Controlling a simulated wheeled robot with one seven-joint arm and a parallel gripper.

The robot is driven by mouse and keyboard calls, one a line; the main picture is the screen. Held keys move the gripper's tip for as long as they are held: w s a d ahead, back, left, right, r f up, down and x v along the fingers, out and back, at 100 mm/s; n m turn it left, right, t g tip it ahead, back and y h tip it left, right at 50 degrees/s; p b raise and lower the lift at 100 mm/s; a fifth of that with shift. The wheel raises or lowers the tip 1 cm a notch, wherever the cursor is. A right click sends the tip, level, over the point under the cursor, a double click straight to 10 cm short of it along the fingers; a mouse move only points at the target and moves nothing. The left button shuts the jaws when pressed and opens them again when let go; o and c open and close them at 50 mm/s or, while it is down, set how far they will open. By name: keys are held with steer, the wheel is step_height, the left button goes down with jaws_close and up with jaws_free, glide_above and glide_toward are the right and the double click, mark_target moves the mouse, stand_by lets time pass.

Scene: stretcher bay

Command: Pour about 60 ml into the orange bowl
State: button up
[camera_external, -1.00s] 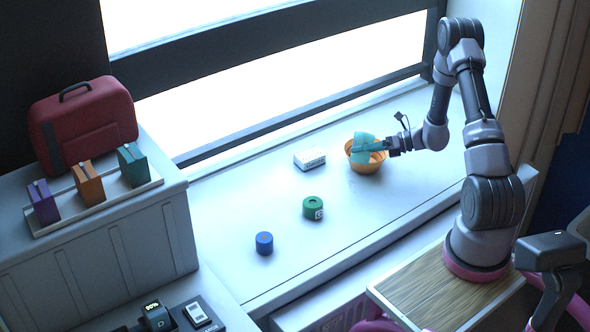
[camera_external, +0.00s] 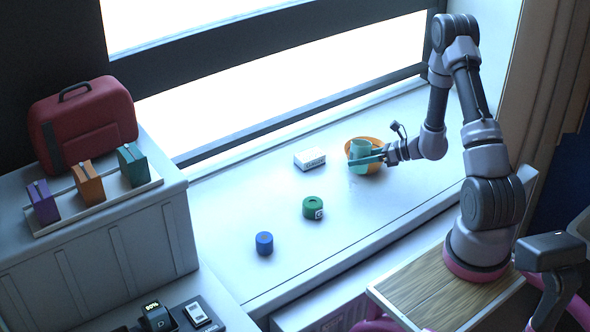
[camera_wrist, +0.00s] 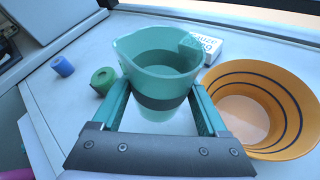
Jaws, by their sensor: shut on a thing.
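My gripper (camera_external: 371,158) is shut on a teal cup (camera_external: 360,148), which stands roughly upright in its jaws. In the wrist view the cup (camera_wrist: 150,60) has a spout-like lip, a dark band and a paler lower part. Its inside is teal, and I cannot tell the liquid level. The orange bowl (camera_external: 377,169) is on the white ledge, partly hidden behind the cup and gripper. In the wrist view the bowl (camera_wrist: 285,90) lies just right of the cup, with dark rings inside and a pale bottom. I cannot tell how much liquid it holds.
A white labelled box (camera_external: 310,159) stands left of the bowl. A green ring-shaped object (camera_external: 313,208) and a blue cylinder (camera_external: 264,243) stand nearer the front. The ledge (camera_external: 370,220) between them and my arm is clear. The window frame runs behind.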

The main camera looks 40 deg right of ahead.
steer(key=shift+s+a+f+n+h, duration=0.15)
steer(key=shift+f+n, duration=0.05)
steer(key=shift+f, duration=0.2)
steer(key=shift+s+a+f+n+h, duration=0.1)
steer(key=shift+a+f+n+h, duration=0.1)
steer(key=shift+f, duration=0.2)
steer(key=shift+n+t+h, duration=0.35)
steer(key=shift+n+t, duration=0.15)
steer(key=shift+n, duration=0.2)
steer(key=shift+s+a+f, duration=0.1)
steer(key=shift+a+f, duration=0.05)
steer(key=shift+f, duration=1)
steer(key=shift+s+a+f, duration=0.1)
steer(key=shift+f, duration=1.05)
